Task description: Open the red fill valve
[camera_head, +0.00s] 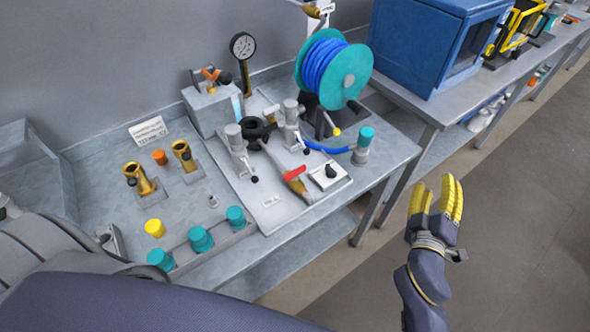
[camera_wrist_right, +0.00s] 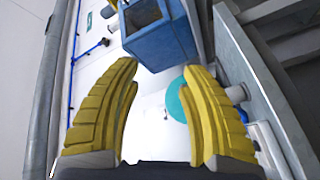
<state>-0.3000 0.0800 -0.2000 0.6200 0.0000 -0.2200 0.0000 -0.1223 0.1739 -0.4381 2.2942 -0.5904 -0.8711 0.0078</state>
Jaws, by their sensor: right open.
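The red fill valve (camera_head: 295,173) shows as a red lever on a brass body, at the front of the pale plate on the workbench. My right gripper (camera_head: 436,188) is open and empty, out over the floor to the right of the bench and well apart from the valve. Its two yellow fingers stand apart in the right wrist view (camera_wrist_right: 160,72), with nothing between them. I cannot make out the valve in the right wrist view. My left gripper is not in view.
A hose reel (camera_head: 345,78) with blue hose stands behind the valve. Metal clamps (camera_head: 238,145) and a black-knobbed box (camera_head: 327,175) flank it. Teal caps (camera_head: 200,239) and brass fittings (camera_head: 140,178) are at left. A blue cabinet (camera_head: 420,45) stands at back right.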

